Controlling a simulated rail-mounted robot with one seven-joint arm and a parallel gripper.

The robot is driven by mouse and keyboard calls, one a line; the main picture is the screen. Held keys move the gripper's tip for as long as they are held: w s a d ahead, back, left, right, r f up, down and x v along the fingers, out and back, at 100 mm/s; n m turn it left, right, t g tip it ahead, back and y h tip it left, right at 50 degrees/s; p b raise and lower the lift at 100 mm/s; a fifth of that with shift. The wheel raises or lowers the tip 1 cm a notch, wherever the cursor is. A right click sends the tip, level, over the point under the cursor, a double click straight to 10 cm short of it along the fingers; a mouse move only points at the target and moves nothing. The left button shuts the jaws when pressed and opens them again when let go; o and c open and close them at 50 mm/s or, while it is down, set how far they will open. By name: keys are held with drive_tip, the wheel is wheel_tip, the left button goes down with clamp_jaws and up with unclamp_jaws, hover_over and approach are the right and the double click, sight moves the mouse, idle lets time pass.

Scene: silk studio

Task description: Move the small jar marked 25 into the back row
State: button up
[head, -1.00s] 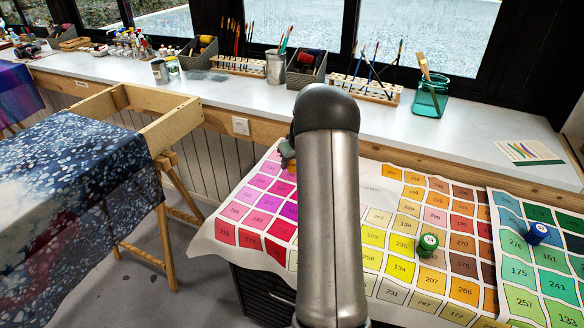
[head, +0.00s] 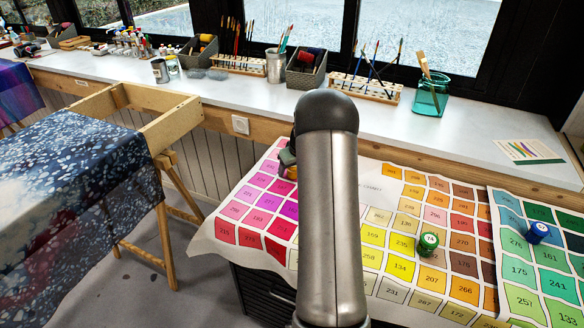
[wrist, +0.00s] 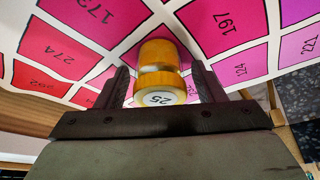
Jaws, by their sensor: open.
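The small jar marked 25 (wrist: 160,68) is yellow-gold, with a white numbered top, in the wrist view. It stands on the pink part of the colour chart (wrist: 225,22). My gripper (wrist: 159,74) is open, with one finger on each side of the jar. I cannot tell whether either finger touches it. In the head view my gripper (head: 287,158) is at the chart's back left, mostly hidden behind my arm. A green jar (head: 428,244) and a blue jar (head: 537,233) stand on the charts further right. No back row of jars can be made out.
A white sill (head: 230,92) behind the chart holds brush racks, dark baskets (head: 306,69) and a teal glass jar (head: 430,97). A wooden frame (head: 180,125) with dyed cloth stands at left. The chart between the green and blue jars is clear.

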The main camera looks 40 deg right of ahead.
drive_tip(key=v, duration=1.2)
drive_tip(key=s+a+r+g, duration=0.1)
drive_tip(key=s+a, duration=0.2)
drive_tip(key=a, duration=0.5)
drive_tip(key=s+a+r+n+y, duration=0.1)
drive_tip(key=s+a, duration=0.3)
drive_tip(key=a, duration=0.4)
drive_tip(key=s+a+r+g, duration=0.1)
drive_tip(key=s+a, duration=0.2)
drive_tip(key=a, duration=0.5)
drive_tip(key=s+a+f+g, duration=0.1)
drive_tip(key=s+a+f, duration=0.1)
drive_tip(key=s+a, duration=0.55)
drive_tip(key=s+a+f+g, duration=0.1)
drive_tip(key=s+a, duration=0.3)
drive_tip(key=s, duration=0.7)
wheel_tip(320, 180, up, 6)
drive_tip(key=p, duration=0.5)
drive_tip(key=shift+a+n, duration=0.3)
drive_tip(key=shift+a, duration=0.2)
drive_tip(key=shift+f, duration=0.1)
